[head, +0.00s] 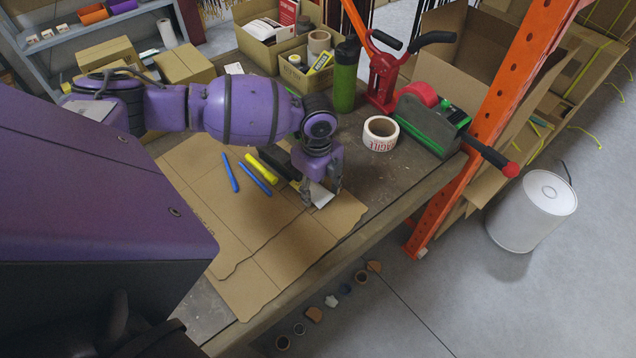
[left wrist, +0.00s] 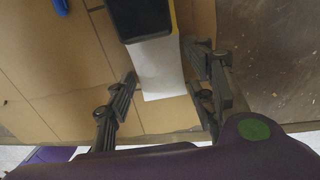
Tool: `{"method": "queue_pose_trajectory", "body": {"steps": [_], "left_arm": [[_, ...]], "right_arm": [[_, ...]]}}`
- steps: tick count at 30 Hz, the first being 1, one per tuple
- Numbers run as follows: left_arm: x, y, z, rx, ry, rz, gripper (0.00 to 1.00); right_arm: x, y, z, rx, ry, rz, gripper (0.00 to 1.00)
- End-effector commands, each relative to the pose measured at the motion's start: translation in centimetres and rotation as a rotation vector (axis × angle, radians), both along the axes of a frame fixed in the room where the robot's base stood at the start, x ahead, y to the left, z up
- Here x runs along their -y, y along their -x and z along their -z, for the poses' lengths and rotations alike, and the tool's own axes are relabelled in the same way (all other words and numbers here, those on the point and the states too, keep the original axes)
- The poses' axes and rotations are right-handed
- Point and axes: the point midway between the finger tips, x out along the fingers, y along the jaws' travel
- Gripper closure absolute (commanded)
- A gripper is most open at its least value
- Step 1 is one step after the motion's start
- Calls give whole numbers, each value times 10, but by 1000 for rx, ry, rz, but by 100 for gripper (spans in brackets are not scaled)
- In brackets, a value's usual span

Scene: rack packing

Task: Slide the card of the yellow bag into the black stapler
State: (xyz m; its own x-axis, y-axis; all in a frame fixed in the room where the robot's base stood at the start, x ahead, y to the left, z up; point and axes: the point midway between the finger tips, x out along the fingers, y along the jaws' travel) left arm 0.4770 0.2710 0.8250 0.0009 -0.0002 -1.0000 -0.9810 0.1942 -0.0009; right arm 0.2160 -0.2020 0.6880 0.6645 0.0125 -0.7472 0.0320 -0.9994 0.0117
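My left gripper (head: 321,197) points down at the cardboard near the bench's front edge. In the left wrist view its two fingers (left wrist: 162,82) stand apart, one on each side of a white card (left wrist: 160,72). The card also shows in the head view (head: 322,196). The card's far end meets or goes under a black block, seemingly the stapler (left wrist: 140,18); which of these I cannot tell. A thin yellow strip shows beside the block. In the head view a dark long shape (head: 279,164) lies behind the gripper, partly hidden. I cannot make out a yellow bag.
A yellow marker-like stick (head: 262,167) and two blue pens (head: 231,172) lie on the cardboard (head: 285,250). A tape roll (head: 380,133), a green bottle (head: 345,75) and a tape dispenser (head: 425,130) stand behind. An orange post (head: 480,125) rises at right.

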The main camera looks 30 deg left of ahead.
Motion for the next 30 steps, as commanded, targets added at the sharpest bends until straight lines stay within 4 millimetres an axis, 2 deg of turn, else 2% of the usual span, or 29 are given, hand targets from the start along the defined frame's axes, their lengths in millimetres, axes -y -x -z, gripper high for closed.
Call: {"method": "queue_pose_trajectory", "body": {"steps": [10, 14, 17, 27, 30], "left_arm": [[0, 0, 0, 0, 0, 0, 37], [0, -1, -7, 2, 0, 0, 37], [0, -1, -22, 2, -1, 1, 37], [0, -1, -93, 3, 0, 1, 37], [0, 0, -107, 2, 0, 1, 37]], "right_arm": [[-2, -3, -3, 7, -6, 9, 60], [0, -2, -2, 6, -3, 7, 60], [0, -2, -2, 6, -3, 6, 60], [-1, -2, -2, 5, -3, 4, 60], [-1, -2, -2, 5, -3, 4, 60]]}}
